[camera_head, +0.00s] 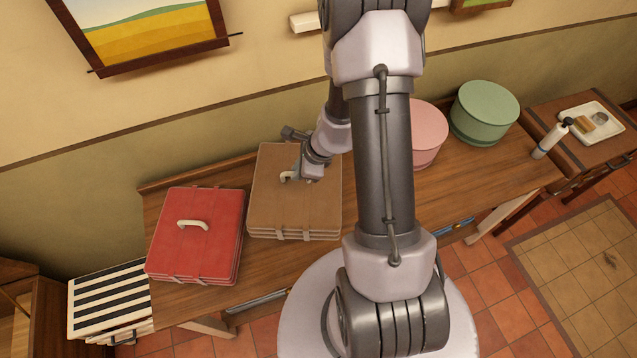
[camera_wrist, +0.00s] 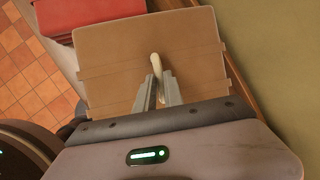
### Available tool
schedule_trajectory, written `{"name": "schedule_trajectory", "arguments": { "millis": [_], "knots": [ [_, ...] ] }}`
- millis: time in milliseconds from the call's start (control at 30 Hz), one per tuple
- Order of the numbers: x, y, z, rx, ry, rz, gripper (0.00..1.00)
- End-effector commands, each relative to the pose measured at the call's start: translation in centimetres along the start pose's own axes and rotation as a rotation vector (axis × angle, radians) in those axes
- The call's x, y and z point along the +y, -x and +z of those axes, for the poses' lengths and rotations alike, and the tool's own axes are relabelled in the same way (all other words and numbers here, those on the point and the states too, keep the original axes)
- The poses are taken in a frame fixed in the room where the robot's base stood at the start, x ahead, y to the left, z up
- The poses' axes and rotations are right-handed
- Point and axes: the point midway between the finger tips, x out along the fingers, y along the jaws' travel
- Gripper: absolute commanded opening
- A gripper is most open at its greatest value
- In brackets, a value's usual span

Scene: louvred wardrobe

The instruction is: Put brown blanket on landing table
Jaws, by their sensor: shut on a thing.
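The brown folded blanket (camera_head: 289,208) lies flat on the wooden table (camera_head: 272,267), with a pale loop handle on its top and straps at its front edge. My gripper (camera_head: 296,174) is above it, shut on the pale handle. In the wrist view the brown blanket (camera_wrist: 120,60) fills the middle, and the two fingers of my gripper (camera_wrist: 159,84) close around its handle. The blanket appears to rest on the table. Part of the handle is hidden by the fingers.
A red folded case (camera_head: 200,240) lies close on the left, and a black-and-white striped box (camera_head: 108,298) stands beyond it. Pink (camera_head: 428,132) and green (camera_head: 484,112) round boxes stand to the right. A white bottle (camera_head: 550,140) and a tray (camera_head: 590,121) are at far right.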

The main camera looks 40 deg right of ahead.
Motion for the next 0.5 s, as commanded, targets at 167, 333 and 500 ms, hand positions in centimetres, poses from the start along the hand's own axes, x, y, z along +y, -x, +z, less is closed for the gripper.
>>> {"name": "schedule_trajectory", "arguments": {
  "millis": [167,333,500],
  "knots": [
    [0.8,-3.6,-1.5,0.001,-0.002,0.001,0.0],
    [1.2,-5.7,-2.4,0.0,-0.003,0.0,0.0],
    [1.6,-7.6,-3.1,0.0,-0.001,0.0,0.0]
  ]
}}
